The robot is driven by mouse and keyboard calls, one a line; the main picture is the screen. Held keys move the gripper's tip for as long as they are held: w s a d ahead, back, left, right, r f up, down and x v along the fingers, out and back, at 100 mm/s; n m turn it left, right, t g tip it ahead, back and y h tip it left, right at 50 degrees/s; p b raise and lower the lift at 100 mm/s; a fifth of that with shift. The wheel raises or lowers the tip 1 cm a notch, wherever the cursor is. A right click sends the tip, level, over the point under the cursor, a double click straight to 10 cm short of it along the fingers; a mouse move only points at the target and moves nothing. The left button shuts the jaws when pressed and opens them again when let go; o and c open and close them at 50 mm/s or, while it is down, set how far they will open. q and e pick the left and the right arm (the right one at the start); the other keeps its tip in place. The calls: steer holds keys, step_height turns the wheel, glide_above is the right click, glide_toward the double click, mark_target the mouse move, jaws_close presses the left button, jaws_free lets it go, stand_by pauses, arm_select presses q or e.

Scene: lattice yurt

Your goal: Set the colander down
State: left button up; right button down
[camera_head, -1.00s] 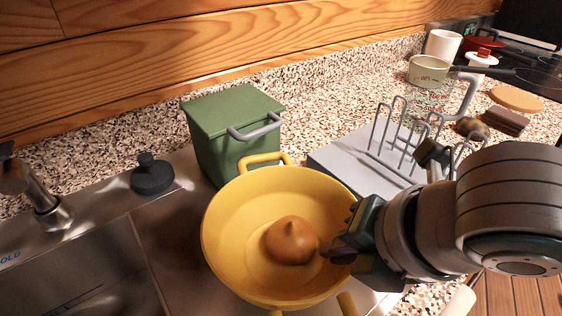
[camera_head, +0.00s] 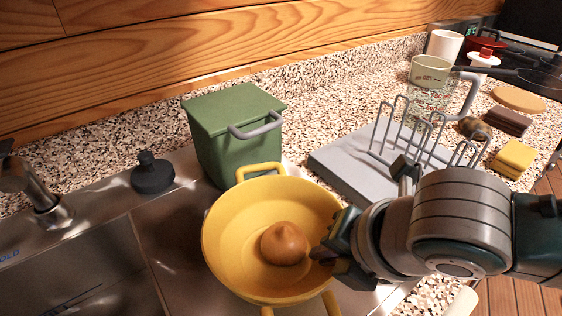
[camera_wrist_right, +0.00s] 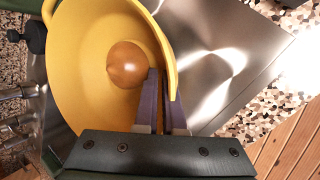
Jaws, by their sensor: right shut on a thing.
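The yellow colander (camera_head: 228,232) is over the steel drainboard in the head view, with a brown onion-like item (camera_head: 284,243) lying in it. One loop handle points to the back and another to the front. My right gripper (camera_head: 328,252) is shut on the colander's right rim. In the right wrist view the two fingers (camera_wrist_right: 162,100) straddle the rim of the colander (camera_wrist_right: 75,50), beside the brown item (camera_wrist_right: 127,65). I cannot tell whether the colander's base touches the steel. My left gripper is not in view.
A green lidded bin (camera_head: 236,125) stands just behind the colander. A grey dish rack (camera_head: 350,165) is to its right and a black stopper (camera_head: 152,173) to its left. The sink (camera_head: 85,270) and tap (camera_head: 40,195) are at left. Bare steel (camera_wrist_right: 235,50) lies beside the colander.

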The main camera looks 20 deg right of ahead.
steer(key=c, duration=1)
jaws_free()
steer(key=shift+s+r+p, duration=0.15)
steer(key=shift+r+p, duration=0.15)
steer(key=shift+r, duration=0.25)
steer(key=s+a+r+m+p, duration=0.2)
steer(key=s+r+m, duration=0.65)
steer(key=r, duration=0.25)
steer(key=s+d+f+m+g+h, duration=0.1)
steer(key=s+d+m, duration=0.5)
steer(key=m, duration=1)
steer(key=shift+s+d+f+m+g, duration=0.2)
steer(key=shift+d+f+m+g, duration=0.15)
steer(key=shift+d+g, duration=0.15)
